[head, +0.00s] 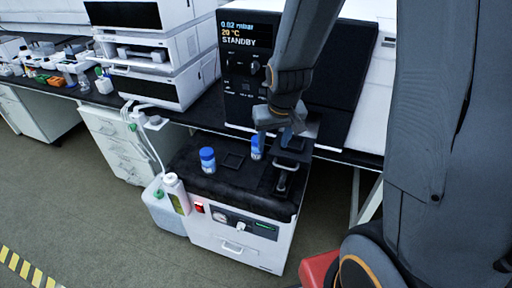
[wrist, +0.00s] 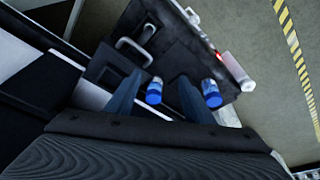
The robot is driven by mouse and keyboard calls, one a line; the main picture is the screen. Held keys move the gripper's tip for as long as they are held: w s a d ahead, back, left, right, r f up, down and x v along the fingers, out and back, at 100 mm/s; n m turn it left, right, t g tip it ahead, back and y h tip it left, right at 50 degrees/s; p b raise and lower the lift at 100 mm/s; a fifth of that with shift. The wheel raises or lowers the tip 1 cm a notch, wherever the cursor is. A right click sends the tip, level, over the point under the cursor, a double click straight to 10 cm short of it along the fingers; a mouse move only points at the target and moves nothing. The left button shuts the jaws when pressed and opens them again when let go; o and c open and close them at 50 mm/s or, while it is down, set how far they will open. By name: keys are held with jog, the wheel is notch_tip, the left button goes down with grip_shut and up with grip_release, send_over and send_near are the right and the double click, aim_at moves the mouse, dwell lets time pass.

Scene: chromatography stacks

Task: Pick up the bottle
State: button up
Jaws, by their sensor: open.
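Two clear bottles with blue caps stand upright on the black top of a white cabinet unit. One bottle (head: 208,161) stands at the left of the top, clear of my gripper. The other bottle (head: 257,149) is close by my gripper (head: 273,139), partly hidden by it. My gripper is open and empty, pointing down. In the wrist view, one bottle (wrist: 154,92) shows in the gap between the two fingers (wrist: 156,97). I cannot tell whether it is between the fingertips or below them. The other bottle (wrist: 212,94) shows outside the right finger.
The white cabinet unit (head: 240,244) has a metal handle fixture (head: 284,178) on its top, at the right. A black instrument reading STANDBY (head: 247,75) stands behind. A pale bottle (head: 177,195) and a jug (head: 162,209) are at the left side. Stacked white instruments (head: 150,60) stand farther back.

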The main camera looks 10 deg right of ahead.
jog(key=shift+w+d+f+t+p, duration=0.1)
jog(key=shift+w+f+t+p, duration=0.6)
jog(key=shift+w+f, duration=4)
jog(key=shift+w+f+t+p, duration=0.6)
jog(key=shift+w+f+t, duration=0.1)
jog(key=shift+w+f, duration=3.9)
jog(key=shift+r, duration=0.1)
jog(key=shift+w, duration=0.1)
jog(key=c, duration=0.8)
